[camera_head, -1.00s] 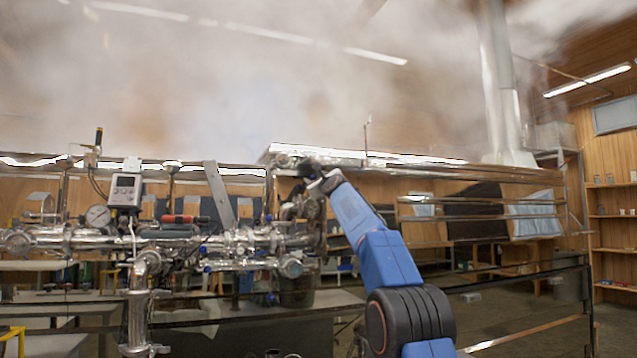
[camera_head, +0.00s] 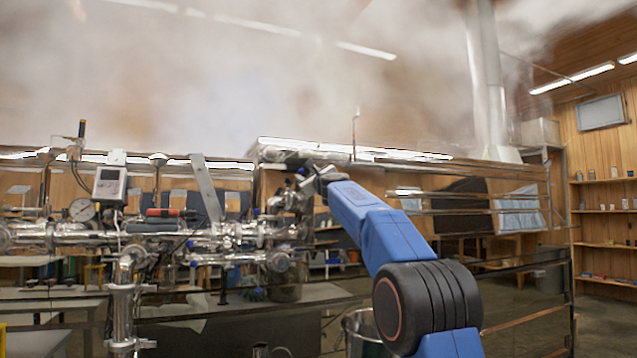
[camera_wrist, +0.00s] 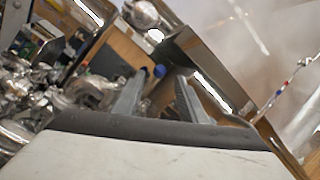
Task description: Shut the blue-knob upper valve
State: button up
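In the wrist view, a small blue knob (camera_wrist: 159,71) shows between and beyond the two fingers of my gripper (camera_wrist: 160,84). The fingers stand apart with a gap between them, and I see no contact with the knob. In the head view, my gripper (camera_head: 300,163) is at the top of the upright steel pipework (camera_head: 290,202), at the right end of the pipe assembly. A small blue spot (camera_head: 299,171) shows just below it. The valve's body and handle are too small and partly hidden to make out.
Steel pipes (camera_head: 70,234) run to the left, with a dial gauge (camera_head: 82,209) and a grey display box (camera_head: 110,186). A long shiny evaporator pan (camera_head: 390,155) lies behind my arm. Steam fills the upper room. Shelves (camera_head: 605,215) stand far right.

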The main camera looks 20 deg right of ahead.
jog(key=v, duration=1.1)
jog(key=shift+s, duration=0.3)
jog(key=shift+f, duration=0.1)
jog(key=s+a+f+n+g+y, duration=0.35)
jog(key=s+a+f+n, duration=0.55)
jog(key=s+f, duration=0.3)
jog(key=s+a+f+n+g+y, duration=0.3)
jog(key=s+a+f+n+g, duration=0.2)
jog(key=s+a+f+n, duration=0.6)
jog(key=s+d+f+n+g+h, duration=0.2)
jog(key=s+f+n, duration=0.1)
jog(key=s+f, duration=0.8)
jog(key=s+d+f+n+g+h, duration=0.2)
jog(key=s+d+f+n+g, duration=0.1)
jog(key=s+f, duration=0.8)
jog(key=s+d+f+n+g+h, duration=0.2)
jog(key=s+d+f+n+g, duration=0.1)
jog(key=s+f, duration=0.8)
notch_tip(320, 180, down, 4)
jog(key=shift+s+d+f, duration=0.1)
jog(key=shift+s+d, duration=0.05)
jog(key=shift+s, duration=0.2)
